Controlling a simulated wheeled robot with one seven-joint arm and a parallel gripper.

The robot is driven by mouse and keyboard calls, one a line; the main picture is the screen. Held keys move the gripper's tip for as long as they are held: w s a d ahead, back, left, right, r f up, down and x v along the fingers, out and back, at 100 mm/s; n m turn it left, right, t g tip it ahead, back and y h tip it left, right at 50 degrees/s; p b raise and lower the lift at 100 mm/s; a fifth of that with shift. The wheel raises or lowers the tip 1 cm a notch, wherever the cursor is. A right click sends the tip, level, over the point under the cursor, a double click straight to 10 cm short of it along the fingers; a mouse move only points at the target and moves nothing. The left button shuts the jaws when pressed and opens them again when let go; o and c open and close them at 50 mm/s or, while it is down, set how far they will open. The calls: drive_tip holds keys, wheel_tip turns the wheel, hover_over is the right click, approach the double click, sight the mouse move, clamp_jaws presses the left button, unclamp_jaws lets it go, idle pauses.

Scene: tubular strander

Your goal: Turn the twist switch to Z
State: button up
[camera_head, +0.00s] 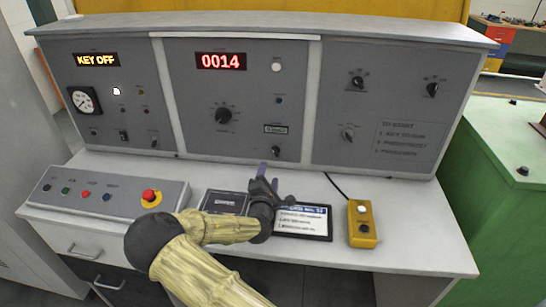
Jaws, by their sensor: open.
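The console's upright grey panel carries several black rotary knobs, and their labels are too small to read, so I cannot tell which is the twist switch or where it points. A small black knob (276,150) sits low on the middle section, below a small green display. The right section has two dark knobs, one at upper left (357,82) and one at upper right (432,88), and a grey knob (348,133) below. My gripper (268,178) is open and looks empty, in front of the middle section just below the small knob.
The desk holds a button box (105,194) with a red emergency stop (150,196), a dark tablet-like screen (303,222) and a yellow pendant box (361,224). Displays read KEY OFF (97,60) and 0014 (220,61). The desk's right end is clear.

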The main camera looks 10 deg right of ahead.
sight(275, 152)
drive_tip(key=p+x, duration=0.1)
drive_tip(key=x, duration=0.9)
drive_tip(key=shift+w, duration=0.1)
drive_tip(key=shift+c, duration=0.5)
drive_tip(key=c, duration=0.9)
drive_tip(key=shift+f+m+b, duration=0.15)
drive_tip(key=shift+m+b, duration=0.15)
drive_tip(key=shift+m, duration=0.1)
drive_tip(key=shift+m+b, duration=0.45)
drive_tip(key=shift+m, duration=0.05)
drive_tip(key=m+b, duration=0.3)
drive_tip(key=m, duration=0.1)
drive_tip(key=m+b, duration=0.1)
drive_tip(key=m, duration=0.1)
drive_tip(key=m+b, duration=0.1)
drive_tip(key=m, duration=0.1)
drive_tip(key=m+b, duration=0.1)
drive_tip(key=m, duration=0.1)
drive_tip(key=shift+r+b, duration=0.25)
drive_tip(key=shift+b, duration=0.1)
